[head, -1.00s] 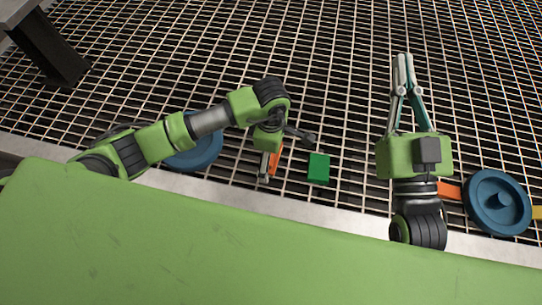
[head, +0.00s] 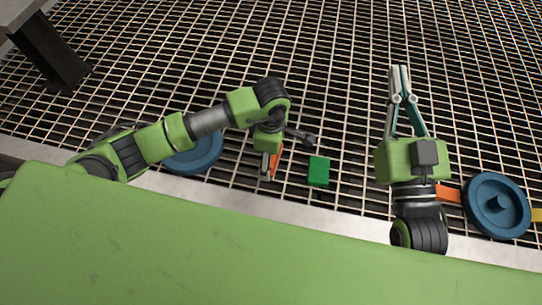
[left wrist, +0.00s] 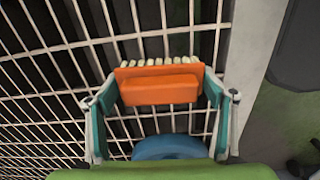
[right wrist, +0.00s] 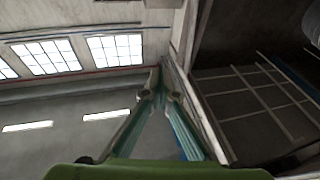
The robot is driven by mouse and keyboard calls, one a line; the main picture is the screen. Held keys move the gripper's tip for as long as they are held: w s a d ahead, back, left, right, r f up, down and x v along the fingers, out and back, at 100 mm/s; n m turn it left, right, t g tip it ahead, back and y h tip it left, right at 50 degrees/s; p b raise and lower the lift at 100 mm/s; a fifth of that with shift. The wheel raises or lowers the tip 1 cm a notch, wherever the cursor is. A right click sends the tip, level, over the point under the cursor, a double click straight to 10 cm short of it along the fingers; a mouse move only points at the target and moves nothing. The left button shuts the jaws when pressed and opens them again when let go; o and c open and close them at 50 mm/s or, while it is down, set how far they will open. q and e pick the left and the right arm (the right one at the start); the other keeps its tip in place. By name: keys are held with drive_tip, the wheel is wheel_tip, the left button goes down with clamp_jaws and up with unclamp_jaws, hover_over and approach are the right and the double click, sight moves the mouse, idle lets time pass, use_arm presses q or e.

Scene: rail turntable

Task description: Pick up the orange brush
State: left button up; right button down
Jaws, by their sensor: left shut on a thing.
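The orange brush (head: 275,161) is at my left gripper (head: 267,176), low over the grating, partly hidden by the gripper in the head view. In the left wrist view the brush (left wrist: 160,88) shows as an orange block with a raised grip and a row of pale bristles. It lies between the two fingers of my left gripper (left wrist: 163,95), which is shut on it. My right gripper (head: 400,68) is away to the right of the brush, with its fingertips together and nothing between them. Its fingers also meet in the right wrist view (right wrist: 158,70).
A green block (head: 319,171) lies just right of the brush. A blue disc (head: 198,153) is partly behind my left arm. A blue wheel-like part (head: 498,203) lies at the right, with orange (head: 449,192) and yellow (head: 537,214) pieces beside it.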

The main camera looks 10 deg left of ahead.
sight(275, 158)
use_arm(q)
drive_tip(key=r, duration=0.1)
drive_tip(key=d+r+p, duration=0.1)
drive_tip(key=r, duration=0.1)
drive_tip(key=s+r, duration=0.1)
drive_tip(key=shift+s+d+r, duration=0.1)
drive_tip(key=shift+d+r, duration=0.05)
drive_tip(key=shift+r, duration=0.05)
drive_tip(key=s+d+r+p, duration=0.3)
drive_tip(key=s+d+r, duration=0.4)
drive_tip(key=s+d, duration=0.1)
drive_tip(key=shift+s+d+r, duration=0.25)
drive_tip(key=shift+s+d, duration=0.05)
drive_tip(key=shift+d, duration=0.05)
use_arm(e)
drive_tip(key=s+d+f+g+h, duration=0.1)
drive_tip(key=s+f+g, duration=0.1)
drive_tip(key=f+g, duration=0.2)
drive_tip(key=s+d+f+g+h, duration=0.1)
drive_tip(key=s+d+f+g, duration=0.1)
drive_tip(key=f, duration=0.8)
drive_tip(key=s+d+f+g+h, duration=0.1)
drive_tip(key=s+d+f+g, duration=0.1)
drive_tip(key=s+f+g, duration=0.2)
drive_tip(key=shift+s+f+m+g+h, duration=0.35)
drive_tip(key=shift+f+g, duration=0.75)
drive_tip(key=shift+f, duration=0.45)
drive_tip(key=shift+w, duration=0.1)
